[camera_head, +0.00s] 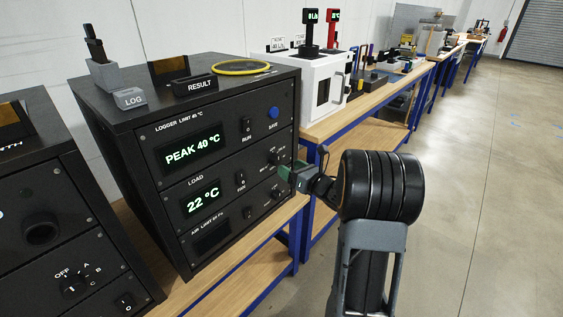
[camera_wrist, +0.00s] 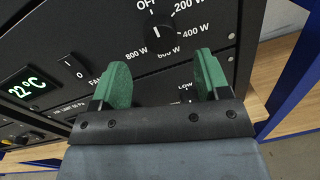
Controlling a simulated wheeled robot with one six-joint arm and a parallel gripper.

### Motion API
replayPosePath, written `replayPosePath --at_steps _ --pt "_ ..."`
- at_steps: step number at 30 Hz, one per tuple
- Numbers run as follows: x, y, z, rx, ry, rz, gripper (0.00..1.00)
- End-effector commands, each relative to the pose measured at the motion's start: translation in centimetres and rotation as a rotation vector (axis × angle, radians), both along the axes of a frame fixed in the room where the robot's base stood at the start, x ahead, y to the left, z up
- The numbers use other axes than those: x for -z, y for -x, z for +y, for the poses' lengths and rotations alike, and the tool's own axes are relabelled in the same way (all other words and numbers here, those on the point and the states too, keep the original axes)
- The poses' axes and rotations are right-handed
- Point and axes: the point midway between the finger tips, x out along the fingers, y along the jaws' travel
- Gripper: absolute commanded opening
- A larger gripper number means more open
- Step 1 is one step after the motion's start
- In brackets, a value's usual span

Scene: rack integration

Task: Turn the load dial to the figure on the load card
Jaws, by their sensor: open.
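The load dial (camera_wrist: 160,37) is a round black knob on the LOAD panel, ringed by OFF, 200 W, 400 W and 800 W; one more label low on the ring is partly hidden. Its small white mark seems to point at OFF. In the head view the dial (camera_head: 275,158) sits just left of my gripper (camera_head: 292,172). My gripper's green fingers (camera_wrist: 160,64) are open and empty, apart from the dial and below it in the wrist view. I cannot pick out the load card; small white cards (camera_head: 278,44) on the white cabinet are too small to read.
The LOAD display (camera_head: 203,198) reads 22 °C beside a FAN switch (camera_head: 240,178). The logger display (camera_head: 193,148) above reads PEAK 40 °C, near a blue SAVE button (camera_head: 273,113). Another panel lies below. The floor at right is clear.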

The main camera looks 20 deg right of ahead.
Motion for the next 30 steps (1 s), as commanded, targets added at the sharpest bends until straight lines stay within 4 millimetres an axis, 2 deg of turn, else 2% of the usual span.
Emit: replayPosePath --at_steps 3,9,15,23,30 --pt "-0.1 -1.9 0.8 -0.003 0.000 -0.001 0.69" --pt "-0.1 -3.9 1.4 0.000 0.000 -0.001 0.69" --pt "0.0 -4.7 1.8 0.000 -0.001 -0.001 0.69" --pt "0.0 -4.8 1.8 0.000 -0.001 -0.001 0.69" --pt "0.0 -4.8 1.8 0.001 -0.001 0.000 0.49"
